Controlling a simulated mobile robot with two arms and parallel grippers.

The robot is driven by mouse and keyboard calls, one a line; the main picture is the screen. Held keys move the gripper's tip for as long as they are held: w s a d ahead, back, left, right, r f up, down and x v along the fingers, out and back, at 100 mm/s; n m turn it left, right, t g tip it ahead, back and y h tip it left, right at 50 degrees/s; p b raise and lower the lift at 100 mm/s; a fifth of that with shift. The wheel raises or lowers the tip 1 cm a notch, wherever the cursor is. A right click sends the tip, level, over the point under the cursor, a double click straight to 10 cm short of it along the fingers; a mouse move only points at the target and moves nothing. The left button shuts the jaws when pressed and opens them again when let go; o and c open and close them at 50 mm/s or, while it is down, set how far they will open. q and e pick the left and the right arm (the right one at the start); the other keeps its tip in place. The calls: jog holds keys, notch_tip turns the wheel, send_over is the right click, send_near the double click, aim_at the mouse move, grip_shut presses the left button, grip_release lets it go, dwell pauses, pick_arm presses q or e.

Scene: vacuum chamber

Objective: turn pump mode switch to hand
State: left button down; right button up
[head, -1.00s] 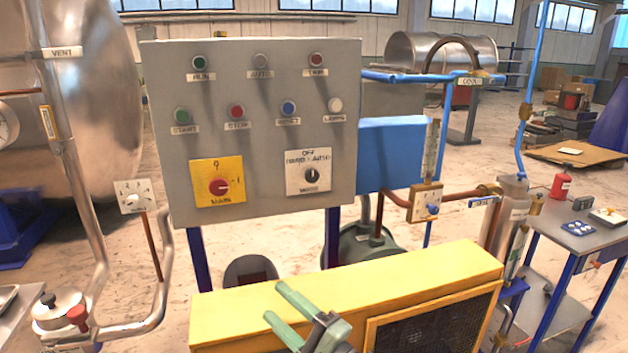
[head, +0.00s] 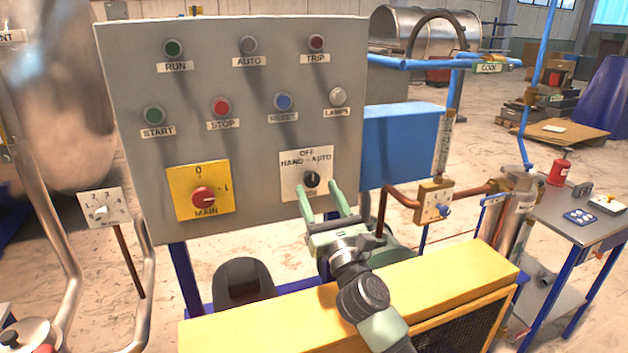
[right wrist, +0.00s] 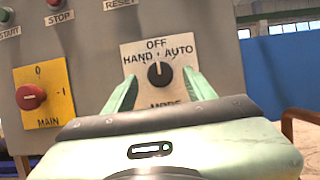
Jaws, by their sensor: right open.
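The pump mode switch is a black knob (head: 312,179) on a white plate (head: 294,160) marked OFF, HAND, AUTO and MODE, low on the right of the grey control panel (head: 130,90). Its pointer looks upright, towards OFF, in the right wrist view (right wrist: 160,74). My right gripper (head: 321,188) is open and empty, with green fingers. Its fingertips are just below and in front of the plate, one on each side of the knob in the right wrist view (right wrist: 161,84). I cannot tell whether they touch the panel. My left gripper is not in view.
The red MAIN switch (head: 203,196) on its yellow plate is left of the mode switch. Buttons and lamps fill the panel above. A blue box (head: 402,140) stands to the right. The yellow housing (head: 240,325) lies below my right arm.

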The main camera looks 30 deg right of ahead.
aim_at(315, 183)
jog(key=shift+f+x, duration=0.25)
jog(key=shift+x, duration=1)
jog(key=shift+w+d+r, duration=0.1)
jog(key=shift+w, duration=0.15)
grip_shut()
jog(key=shift+p, duration=0.3)
jog(key=n+y+p, duration=0.1)
jog(key=n, duration=0.1)
jog(key=n+y+p, duration=0.1)
jog(key=n+p, duration=0.1)
jog(key=n, duration=0.1)
jog(key=shift+d+r+y, duration=0.15)
jog(key=shift+y, duration=0.15)
jog(key=n+y+p, duration=0.2)
jog(key=n, duration=0.2)
jog(key=shift+d+n, duration=0.1)
jog(key=shift+n, duration=0.2)
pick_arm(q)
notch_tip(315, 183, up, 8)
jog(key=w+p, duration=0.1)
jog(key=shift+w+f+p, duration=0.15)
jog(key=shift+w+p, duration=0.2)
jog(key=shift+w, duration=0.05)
pick_arm(e)
jog(key=shift+n+g+y, duration=0.4)
jog(key=shift+n+y, duration=0.6)
jog(key=shift+n, duration=0.5)
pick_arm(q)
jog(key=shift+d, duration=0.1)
